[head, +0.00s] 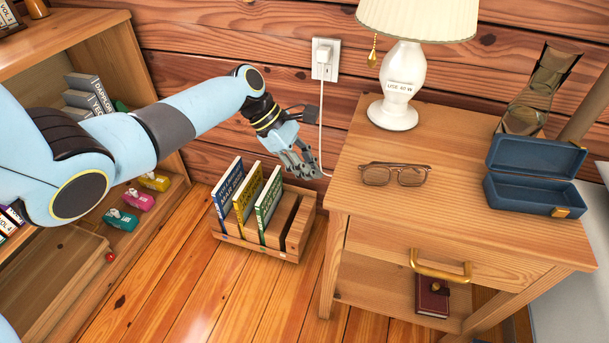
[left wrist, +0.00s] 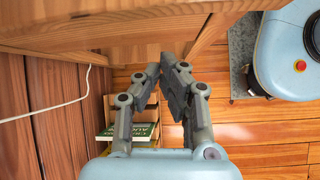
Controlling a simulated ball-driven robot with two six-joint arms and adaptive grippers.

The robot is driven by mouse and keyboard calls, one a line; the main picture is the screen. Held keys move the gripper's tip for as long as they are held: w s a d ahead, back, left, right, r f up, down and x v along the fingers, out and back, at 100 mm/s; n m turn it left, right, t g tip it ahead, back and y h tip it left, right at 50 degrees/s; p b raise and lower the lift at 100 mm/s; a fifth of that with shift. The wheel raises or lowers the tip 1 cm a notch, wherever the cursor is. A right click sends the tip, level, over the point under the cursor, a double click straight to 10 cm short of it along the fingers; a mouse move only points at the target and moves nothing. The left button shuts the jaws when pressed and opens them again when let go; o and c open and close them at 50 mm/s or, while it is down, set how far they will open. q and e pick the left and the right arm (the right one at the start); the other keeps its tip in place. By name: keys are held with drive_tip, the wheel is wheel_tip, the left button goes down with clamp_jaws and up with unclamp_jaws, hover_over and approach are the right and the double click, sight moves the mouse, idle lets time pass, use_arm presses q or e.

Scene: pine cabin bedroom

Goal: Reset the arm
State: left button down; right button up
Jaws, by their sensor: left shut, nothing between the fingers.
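My left arm (head: 195,110) comes in from the left in the head view and reaches over the floor toward the nightstand. My left gripper (head: 308,172) is shut and empty. It hangs above the right side of the wooden book rack (head: 230,235), close to the nightstand's left edge. In the left wrist view the two fingers (left wrist: 168,75) come together at their tips with nothing between them. A green book (left wrist: 128,132) in the rack shows below them. My right gripper is not in view.
The nightstand (head: 345,180) holds a lamp (head: 395,90), glasses (head: 396,174) and an open blue box (head: 530,188). A white cord (head: 321,120) hangs from the wall outlet beside my gripper. A shelf (head: 170,190) stands left. Floor in front of the rack is clear.

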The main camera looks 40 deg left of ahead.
use_arm(q)
drive_tip(key=shift+s+a+f, duration=0.15)
drive_tip(key=shift+s+f, duration=0.15)
drive_tip(key=shift+f, duration=0.25)
drive_tip(key=shift+s+a+f, duration=0.1)
drive_tip(key=shift+s+f, duration=0.15)
drive_tip(key=shift+f, duration=0.25)
drive_tip(key=s+f+m+y+p, duration=0.1)
drive_tip(key=s+f+m, duration=0.6)
drive_tip(key=s, duration=0.9)
drive_tip(key=s+f+m+g+y, duration=0.1)
drive_tip(key=s+f+m+y, duration=0.3)
drive_tip(key=s+f, duration=0.6)
drive_tip(key=s+f+m+g+y+p, duration=0.1)
drive_tip(key=s+f+m, duration=0.7)
drive_tip(key=s, duration=1.5)
drive_tip(key=shift+a+f+m+y+p, duration=0.25)
drive_tip(key=shift+a+m+y+p, duration=0.1)
drive_tip(key=shift+m+y, duration=0.45)
